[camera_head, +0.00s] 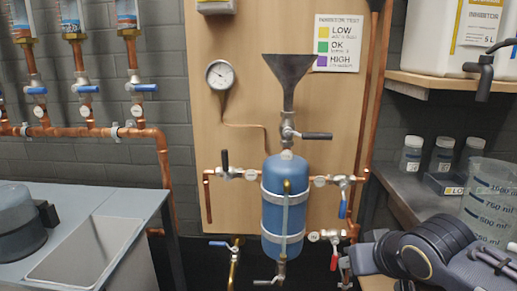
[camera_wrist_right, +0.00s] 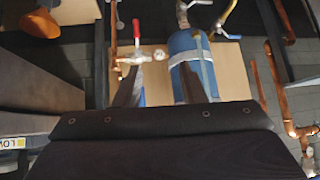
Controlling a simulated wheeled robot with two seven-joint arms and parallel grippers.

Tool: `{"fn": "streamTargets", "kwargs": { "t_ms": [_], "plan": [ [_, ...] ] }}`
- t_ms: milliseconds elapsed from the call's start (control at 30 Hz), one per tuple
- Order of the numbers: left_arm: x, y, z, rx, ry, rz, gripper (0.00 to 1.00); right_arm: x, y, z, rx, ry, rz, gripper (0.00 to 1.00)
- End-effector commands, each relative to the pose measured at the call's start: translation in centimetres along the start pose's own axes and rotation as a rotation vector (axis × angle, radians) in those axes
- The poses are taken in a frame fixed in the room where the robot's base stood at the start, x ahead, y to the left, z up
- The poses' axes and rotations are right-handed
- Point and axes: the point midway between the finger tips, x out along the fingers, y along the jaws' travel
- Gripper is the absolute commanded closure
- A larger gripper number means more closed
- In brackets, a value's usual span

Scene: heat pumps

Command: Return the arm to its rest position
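My right arm (camera_head: 430,247) comes in at the lower right of the head view, in front of the right-hand bench and near the beaker. The right gripper (camera_wrist_right: 162,78) shows in the right wrist view with its two dark fingers apart and nothing visible between them. That view is turned over, with the blue tank (camera_wrist_right: 192,55) beyond the fingers. The tank (camera_head: 285,205) also stands upright on the wooden panel in the head view. My left arm and left gripper are not in view.
A red-handled valve (camera_head: 333,252) and a blue-handled valve (camera_head: 343,207) stick out right of the tank, near my right arm. A graduated beaker (camera_head: 487,200) stands on the right bench. Small jars (camera_head: 412,155) are behind it. A grey sink (camera_head: 88,250) is at left.

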Motion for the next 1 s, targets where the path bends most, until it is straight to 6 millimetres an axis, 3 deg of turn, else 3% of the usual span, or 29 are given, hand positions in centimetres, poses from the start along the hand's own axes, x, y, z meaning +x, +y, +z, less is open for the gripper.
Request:
{"fn": "streamTargets", "kwargs": {
  "t_ms": [167, 467, 833, 1000],
  "plan": [
    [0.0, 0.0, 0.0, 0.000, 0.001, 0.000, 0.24, -0.7, 1.2, 3.4, 0.043, -0.043, -0.009, 0.63],
    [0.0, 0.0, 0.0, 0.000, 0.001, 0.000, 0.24, -2.2, 2.2, 11.6, 0.155, -0.139, -0.057, 0.63],
    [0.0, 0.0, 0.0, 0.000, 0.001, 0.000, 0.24, -3.4, -0.4, 22.8, 0.333, -0.224, -0.182, 0.63],
    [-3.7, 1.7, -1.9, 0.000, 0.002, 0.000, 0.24, -6.6, -0.7, 19.8, 0.330, -0.227, -0.186, 0.63]
  ]
}}
